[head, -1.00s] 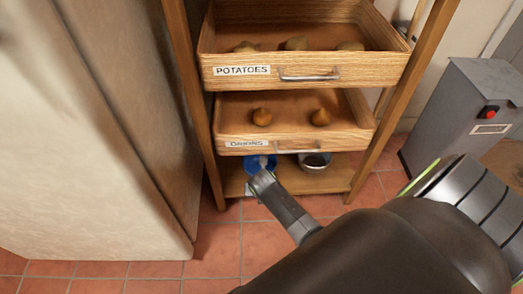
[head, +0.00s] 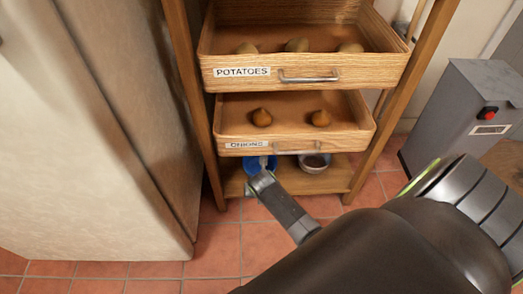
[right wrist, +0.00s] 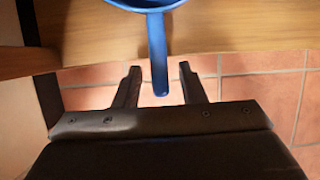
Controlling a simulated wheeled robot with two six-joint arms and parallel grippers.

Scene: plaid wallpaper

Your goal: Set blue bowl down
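The blue bowl (head: 251,163) is on the bottom shelf under the onions drawer, partly hidden by my right gripper. In the right wrist view, part of the blue bowl (right wrist: 145,4) shows at the top edge, over the wooden shelf. A blue handle (right wrist: 158,55) extends from it toward me, between my right fingers. My right gripper (right wrist: 160,75) is open, with a visible gap on each side of the handle. In the head view, my right gripper (head: 262,176) reaches to the shelf's front. My left gripper is not in view.
A second bowl (head: 314,163) stands right of the blue one on the bottom shelf (head: 330,181). The open onions drawer (head: 296,141) overhangs them, with the potatoes drawer (head: 240,83) above. A pale cabinet (head: 80,150) is at left, a grey box (head: 465,115) at right.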

